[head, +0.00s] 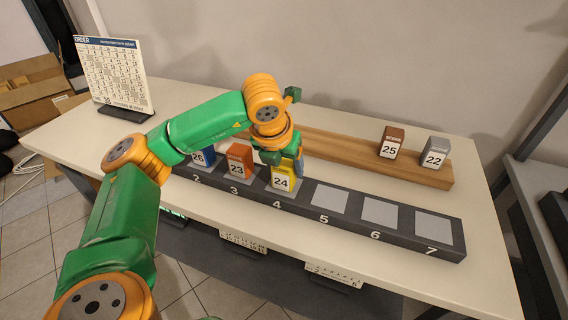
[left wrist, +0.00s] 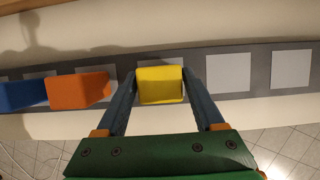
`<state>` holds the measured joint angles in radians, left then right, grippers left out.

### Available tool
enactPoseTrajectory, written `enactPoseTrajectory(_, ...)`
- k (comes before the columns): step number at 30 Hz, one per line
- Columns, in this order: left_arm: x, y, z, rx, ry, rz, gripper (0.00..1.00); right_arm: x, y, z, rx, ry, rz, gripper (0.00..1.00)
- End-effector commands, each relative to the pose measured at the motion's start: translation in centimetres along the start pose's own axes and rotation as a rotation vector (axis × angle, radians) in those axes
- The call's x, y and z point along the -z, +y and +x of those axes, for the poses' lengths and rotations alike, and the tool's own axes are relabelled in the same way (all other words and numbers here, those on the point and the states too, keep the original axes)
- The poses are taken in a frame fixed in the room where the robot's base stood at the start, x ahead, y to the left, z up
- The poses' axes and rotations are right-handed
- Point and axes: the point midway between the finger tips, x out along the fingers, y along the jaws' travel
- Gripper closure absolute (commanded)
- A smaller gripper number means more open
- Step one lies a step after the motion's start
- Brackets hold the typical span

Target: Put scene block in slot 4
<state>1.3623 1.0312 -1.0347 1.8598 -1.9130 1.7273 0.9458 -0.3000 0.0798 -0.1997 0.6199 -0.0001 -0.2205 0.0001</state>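The yellow scene block 24 (head: 282,179) stands upright on slot 4 of the dark slot rail (head: 387,236). My left gripper (head: 284,160) is over it, pointing down. In the left wrist view the yellow block (left wrist: 160,85) lies between the two fingers of my left gripper (left wrist: 161,76). The fingers are right beside its two sides. Whether they press on it or stand slightly apart, I cannot tell. In the head view the gripper hides part of the block's back. My right gripper is not in view.
Orange block 23 (head: 238,160) stands on slot 3, and blue block 26 (head: 200,156) on slot 2, partly hidden by my arm. Slots 5, 6 and 7 are empty. Blocks 25 (head: 391,142) and 22 (head: 435,153) stand on a wooden shelf (head: 345,152). An order board (head: 112,73) stands at back left.

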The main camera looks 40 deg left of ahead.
Motion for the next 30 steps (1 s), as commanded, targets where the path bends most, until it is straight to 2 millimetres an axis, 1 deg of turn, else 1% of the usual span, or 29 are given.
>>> enactPoseTrajectory(1, 0.0, 0.0, 0.0, 0.0, 0.0, 0.0, 0.14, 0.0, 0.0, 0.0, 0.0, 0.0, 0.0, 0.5)
enactPoseTrajectory(2, 0.0, 0.0, 0.0, 0.0, 0.0, 0.0, 0.1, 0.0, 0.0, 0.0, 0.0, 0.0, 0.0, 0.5)
enactPoseTrajectory(9, 0.0, 0.0, -0.1, 0.0, 0.0, 0.0, 0.1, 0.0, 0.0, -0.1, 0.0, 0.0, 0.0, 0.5)
enactPoseTrajectory(12, -0.3, 0.0, -0.8, 0.0, 0.0, 0.0, 0.1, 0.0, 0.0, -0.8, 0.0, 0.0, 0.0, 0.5)
enactPoseTrajectory(13, -0.2, 0.0, -1.0, 0.001, -0.001, -0.001, 0.1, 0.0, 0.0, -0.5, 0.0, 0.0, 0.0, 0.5)
enactPoseTrajectory(14, -0.2, -0.1, -1.4, 0.002, -0.002, 0.0, 0.1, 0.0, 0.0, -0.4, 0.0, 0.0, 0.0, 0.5)
enactPoseTrajectory(17, -0.2, -0.1, -3.8, 0.002, -0.005, 0.002, 0.1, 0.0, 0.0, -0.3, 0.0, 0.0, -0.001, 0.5)
enactPoseTrajectory(18, -0.3, -0.1, -5.0, 0.003, -0.005, 0.001, 0.1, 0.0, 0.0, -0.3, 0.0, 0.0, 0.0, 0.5)
enactPoseTrajectory(20, -0.2, -0.1, -6.6, 0.003, -0.005, 0.001, 0.1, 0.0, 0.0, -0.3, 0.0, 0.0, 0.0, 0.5)
enactPoseTrajectory(21, -0.3, -0.1, -7.9, 0.002, -0.005, 0.001, 0.1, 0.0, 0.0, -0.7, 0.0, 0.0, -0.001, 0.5)
enactPoseTrajectory(24, -0.4, 0.0, -10.5, 0.0, -0.006, 0.001, 0.1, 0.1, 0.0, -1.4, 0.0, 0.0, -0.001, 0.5)
enactPoseTrajectory(27, -0.4, 0.0, -12.1, -0.001, -0.004, 0.001, 0.1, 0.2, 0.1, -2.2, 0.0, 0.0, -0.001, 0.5)
enactPoseTrajectory(30, -0.2, 0.0, -12.5, 0.0, -0.001, 0.0, 0.1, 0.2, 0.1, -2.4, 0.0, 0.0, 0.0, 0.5)
